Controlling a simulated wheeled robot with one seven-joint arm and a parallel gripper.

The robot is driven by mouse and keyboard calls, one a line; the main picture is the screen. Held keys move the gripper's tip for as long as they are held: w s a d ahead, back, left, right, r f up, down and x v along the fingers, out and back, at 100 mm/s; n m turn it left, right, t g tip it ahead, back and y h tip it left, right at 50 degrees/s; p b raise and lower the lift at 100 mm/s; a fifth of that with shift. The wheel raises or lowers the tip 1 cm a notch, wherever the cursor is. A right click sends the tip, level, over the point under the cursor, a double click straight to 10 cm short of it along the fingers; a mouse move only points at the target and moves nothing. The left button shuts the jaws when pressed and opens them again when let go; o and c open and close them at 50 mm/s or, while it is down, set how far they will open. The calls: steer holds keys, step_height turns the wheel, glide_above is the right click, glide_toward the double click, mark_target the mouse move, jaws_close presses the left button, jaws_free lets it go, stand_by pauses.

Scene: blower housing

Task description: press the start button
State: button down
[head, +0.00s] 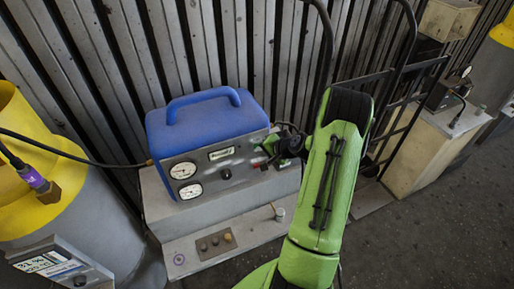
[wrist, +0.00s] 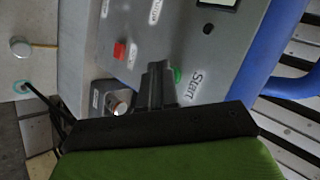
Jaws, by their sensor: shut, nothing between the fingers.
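The start button (wrist: 177,75) is a small green button beside the word "Start" on the grey panel of the blue-topped machine (head: 210,125). In the wrist view my gripper (wrist: 157,72) is shut and empty, with its fingertips right beside the green button and partly covering it. I cannot tell whether the fingertips touch the button or the panel. In the head view my gripper (head: 283,147) is at the right end of the machine's front panel, where the button is hard to make out.
A red button (wrist: 119,50) and a round metal knob (wrist: 118,107) are on the same panel. Two gauges (head: 184,170) sit on the machine's left front. A yellow-topped grey cylinder (head: 75,210) stands at left and a black hand-truck frame (head: 408,90) at right. The floor in front is clear.

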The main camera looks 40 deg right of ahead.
steer(key=shift+s, duration=0.1)
stand_by(0.4)
steer(key=shift+s+a+b, duration=0.1)
steer(key=shift+s+b, duration=0.25)
steer(key=shift+s, duration=0.1)
steer(key=s, duration=0.2)
steer(key=s+a+b, duration=0.1)
steer(key=s+b, duration=0.1)
steer(key=s, duration=0.1)
steer(key=shift+s+a, duration=0.3)
steer(key=shift+a, duration=0.05)
stand_by(0.4)
